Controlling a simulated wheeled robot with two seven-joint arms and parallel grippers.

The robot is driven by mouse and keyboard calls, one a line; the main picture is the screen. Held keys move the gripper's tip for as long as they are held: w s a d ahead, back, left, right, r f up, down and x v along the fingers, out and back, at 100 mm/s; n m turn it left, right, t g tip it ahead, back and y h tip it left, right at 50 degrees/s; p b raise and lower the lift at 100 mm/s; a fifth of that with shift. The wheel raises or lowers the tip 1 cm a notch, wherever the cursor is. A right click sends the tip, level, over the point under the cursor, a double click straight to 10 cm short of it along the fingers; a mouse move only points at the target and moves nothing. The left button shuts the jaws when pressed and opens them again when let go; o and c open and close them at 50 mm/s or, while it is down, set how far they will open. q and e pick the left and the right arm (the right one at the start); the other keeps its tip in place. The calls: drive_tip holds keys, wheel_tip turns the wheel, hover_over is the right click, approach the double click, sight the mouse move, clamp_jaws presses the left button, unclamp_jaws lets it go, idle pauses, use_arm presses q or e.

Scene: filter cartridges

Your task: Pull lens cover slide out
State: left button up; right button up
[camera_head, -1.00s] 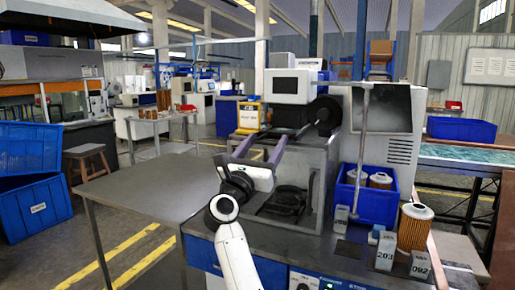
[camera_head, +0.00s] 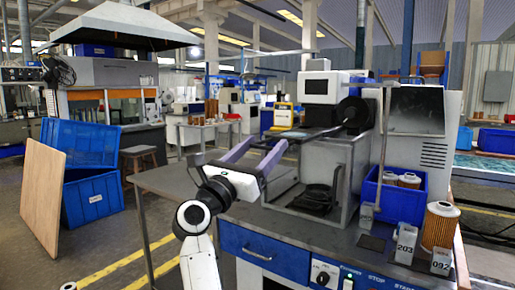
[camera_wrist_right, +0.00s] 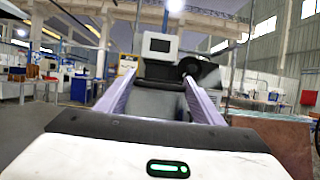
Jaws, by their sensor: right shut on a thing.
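My right gripper (camera_head: 268,145) reaches up from the bottom middle, its two purple fingers spread to either side of a thin dark plate. This plate, which looks like the lens cover slide (camera_head: 308,132), lies flat at the fingertips and extends toward the dark round lens housing (camera_head: 355,114). Whether its far end still sits in the housing is not clear. In the right wrist view the fingers (camera_wrist_right: 160,82) straddle dark parts, and the slide's outline is hard to make out. My left gripper is not in view.
A grey machine with a white-framed screen (camera_head: 323,87) stands behind the gripper. A blue bin (camera_head: 393,203) with filter cartridges is to its right, near a loose cartridge (camera_head: 439,226) and numbered tags (camera_head: 405,243). A bare grey table (camera_head: 165,181) is at left.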

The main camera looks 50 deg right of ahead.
drive_tip(key=shift+w+a, duration=0.1)
drive_tip(key=o, duration=1.2)
use_arm(q)
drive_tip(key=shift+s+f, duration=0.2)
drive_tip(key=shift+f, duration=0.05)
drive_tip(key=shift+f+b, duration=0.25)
drive_tip(key=shift+b, duration=0.5)
use_arm(e)
drive_tip(key=v, duration=1)
drive_tip(key=shift+a, duration=0.15)
